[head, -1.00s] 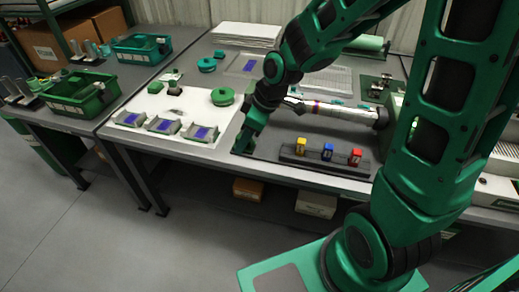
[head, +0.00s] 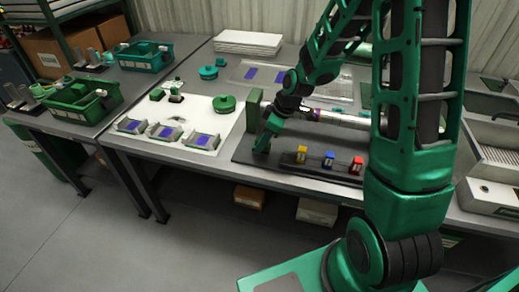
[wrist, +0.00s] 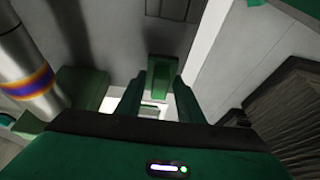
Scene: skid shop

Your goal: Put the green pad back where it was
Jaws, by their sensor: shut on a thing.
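My gripper (head: 264,145) points down low over the front left part of the dark board, just right of the white mat. In the wrist view its two fingers (wrist: 159,105) are closed around a green block-shaped piece (wrist: 161,74), which I take to be the green pad. In the head view I cannot make the held piece out from my green fingers. Where the pad was before is not shown.
The white mat (head: 205,120) lies left.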

